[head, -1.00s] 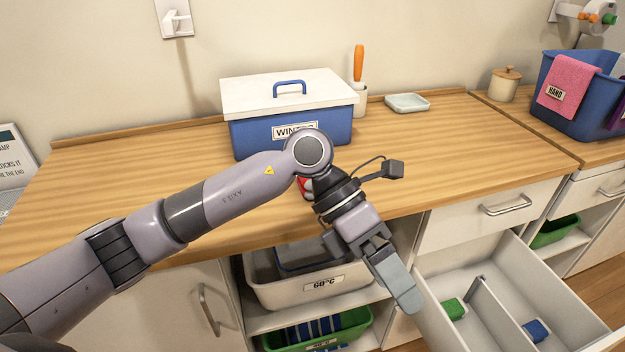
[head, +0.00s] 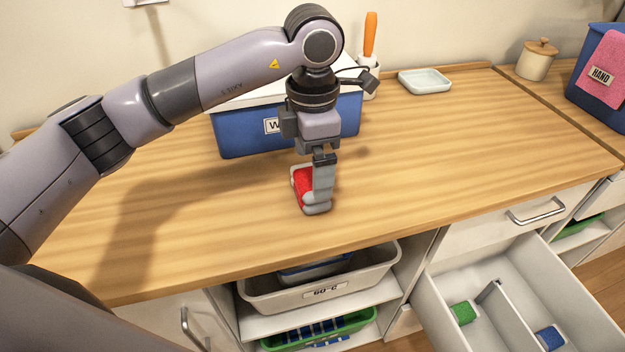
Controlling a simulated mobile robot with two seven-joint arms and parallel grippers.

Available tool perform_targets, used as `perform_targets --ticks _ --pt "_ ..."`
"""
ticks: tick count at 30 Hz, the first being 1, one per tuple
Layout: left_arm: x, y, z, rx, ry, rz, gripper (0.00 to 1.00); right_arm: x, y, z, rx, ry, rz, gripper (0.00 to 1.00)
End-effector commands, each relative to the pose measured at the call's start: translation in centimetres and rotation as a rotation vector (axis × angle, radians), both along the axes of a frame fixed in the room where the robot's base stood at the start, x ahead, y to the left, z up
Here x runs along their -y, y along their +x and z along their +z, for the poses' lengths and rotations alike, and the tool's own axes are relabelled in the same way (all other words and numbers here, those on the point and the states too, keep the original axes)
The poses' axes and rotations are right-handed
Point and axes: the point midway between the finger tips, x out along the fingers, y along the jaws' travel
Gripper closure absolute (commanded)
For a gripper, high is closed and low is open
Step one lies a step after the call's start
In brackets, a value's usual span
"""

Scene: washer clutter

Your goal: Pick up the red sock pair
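The red sock pair (head: 302,183), red with pale grey-white parts, lies on the wooden worktop in front of the blue WINTER box. My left gripper (head: 317,200) points straight down at it. One grey finger stands in front of the sock pair and hides its right side. The other finger is hidden, so I cannot tell whether the fingers are closed on it. My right gripper is out of view.
The blue box (head: 235,134) with a white lid stands close behind the gripper. An open drawer (head: 490,285) with dividers, a green item (head: 463,313) and a blue item (head: 549,338) is at lower right.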

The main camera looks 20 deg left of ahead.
Motion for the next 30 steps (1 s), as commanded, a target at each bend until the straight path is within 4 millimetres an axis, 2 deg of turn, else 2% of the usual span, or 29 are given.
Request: perform_targets --ticks 6,9,17,21,30 --pt "-0.1 0.1 -3.2 -0.003 -0.001 0.001 0.0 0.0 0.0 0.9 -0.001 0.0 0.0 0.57" --pt "-0.1 0.1 -4.2 -0.003 -0.001 0.0 0.0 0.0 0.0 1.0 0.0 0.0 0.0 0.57" --pt "-0.1 0.2 -4.5 0.001 -0.001 0.0 0.0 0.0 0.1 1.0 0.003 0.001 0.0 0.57" --pt "-0.1 0.1 -4.5 0.0 -0.001 0.0 0.4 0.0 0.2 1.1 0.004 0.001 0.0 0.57" --pt "-0.1 0.2 -4.3 0.001 -0.002 0.0 0.41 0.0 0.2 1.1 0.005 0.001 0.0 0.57"
